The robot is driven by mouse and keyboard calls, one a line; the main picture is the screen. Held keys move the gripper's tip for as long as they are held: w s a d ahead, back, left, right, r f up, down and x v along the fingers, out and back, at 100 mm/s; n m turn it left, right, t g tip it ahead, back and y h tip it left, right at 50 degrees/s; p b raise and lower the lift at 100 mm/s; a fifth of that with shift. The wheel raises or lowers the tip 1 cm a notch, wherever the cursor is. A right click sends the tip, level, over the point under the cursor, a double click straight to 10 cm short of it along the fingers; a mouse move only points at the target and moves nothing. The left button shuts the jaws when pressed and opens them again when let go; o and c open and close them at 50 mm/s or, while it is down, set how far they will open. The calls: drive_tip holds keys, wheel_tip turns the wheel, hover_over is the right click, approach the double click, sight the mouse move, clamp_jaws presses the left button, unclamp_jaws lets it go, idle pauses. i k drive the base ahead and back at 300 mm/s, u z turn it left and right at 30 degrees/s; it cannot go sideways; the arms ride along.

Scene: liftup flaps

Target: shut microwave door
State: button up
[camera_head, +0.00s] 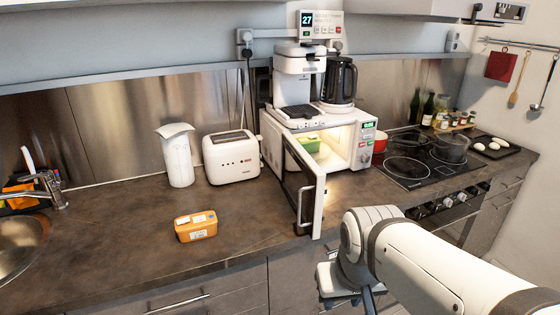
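A white microwave (361,150) stands on the counter with its inside lit. Its door (308,190) is wide open, hinged at the left and swung out toward the front of the counter. A vertical handle (299,212) is on the door's free edge. A green container (309,143) sits inside the microwave. My arm reaches in from the lower right. My gripper (345,296) is low, at the bottom of the view, in front of the counter edge and below the door, apart from it. Its fingers are largely hidden or cut off.
A coffee maker (297,75) and a dark kettle (339,80) stand on the microwave. A toaster (231,157), a white pitcher (177,155) and an orange tub (196,226) are on the counter to the left. A black hob (420,160) lies to the right.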

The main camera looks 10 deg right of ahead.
sight(300, 173)
drive_tip(key=i, duration=0.95)
drive_tip(key=z, duration=0.05)
drive_tip(key=k, duration=0.1)
